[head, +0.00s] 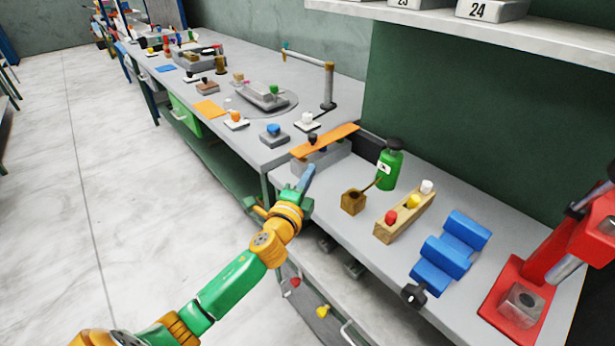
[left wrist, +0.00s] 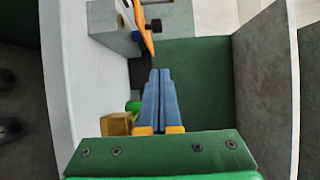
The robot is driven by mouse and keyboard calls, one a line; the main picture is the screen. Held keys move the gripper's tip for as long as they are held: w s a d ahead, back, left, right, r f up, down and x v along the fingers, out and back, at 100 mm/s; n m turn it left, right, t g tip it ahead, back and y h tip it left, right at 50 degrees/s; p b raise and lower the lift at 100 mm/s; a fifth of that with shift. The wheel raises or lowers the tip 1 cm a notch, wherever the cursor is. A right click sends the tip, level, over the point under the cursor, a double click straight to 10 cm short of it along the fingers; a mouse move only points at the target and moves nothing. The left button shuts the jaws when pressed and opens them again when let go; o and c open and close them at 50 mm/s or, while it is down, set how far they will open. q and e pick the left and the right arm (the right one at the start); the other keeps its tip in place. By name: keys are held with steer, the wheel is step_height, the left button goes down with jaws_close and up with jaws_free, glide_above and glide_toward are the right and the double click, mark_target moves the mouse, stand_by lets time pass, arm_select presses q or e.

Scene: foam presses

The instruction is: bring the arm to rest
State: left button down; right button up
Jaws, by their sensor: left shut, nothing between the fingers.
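My left arm (head: 240,272), green and orange, reaches in from the lower left of the head view. Its left gripper (head: 308,173) has blue fingers that are shut and empty. They are at the front edge of the near bench (head: 345,232), beside the grey block with the orange plate (head: 325,141). In the left wrist view the two blue fingers (left wrist: 160,76) lie together with nothing between them. The orange plate (left wrist: 143,25) is just beyond their tips there. My right gripper is in neither view.
A brown box (head: 353,201), a green bottle (head: 389,168), a wooden block with coloured knobs (head: 404,217), a blue ridged block (head: 450,245) and a red press (head: 520,295) stand on the near bench. A shelf (head: 470,32) overhangs it. The floor at left is clear.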

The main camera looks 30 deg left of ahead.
arm_select(q)
steer(key=s+d+f+n+g, duration=0.3)
steer(key=s+f+n+g, duration=0.6)
steer(key=s+f, duration=0.5)
steer(key=s+d+f+n+g+h, duration=0.2)
steer(key=s+d+n+g, duration=0.15)
steer(key=s, duration=0.45)
steer(key=s+d+f+n+g+h, duration=0.2)
steer(key=s+d+f, duration=0.15)
steer(key=s, duration=0.45)
step_height(320, 180, down, 10)
steer(key=s+a+f+g, duration=0.2)
steer(key=s+f, duration=1.2)
steer(key=f, duration=0.2)
steer(key=shift+a+m+y, duration=0.15)
steer(key=shift+m+y, duration=0.25)
steer(key=shift+m, duration=0.05)
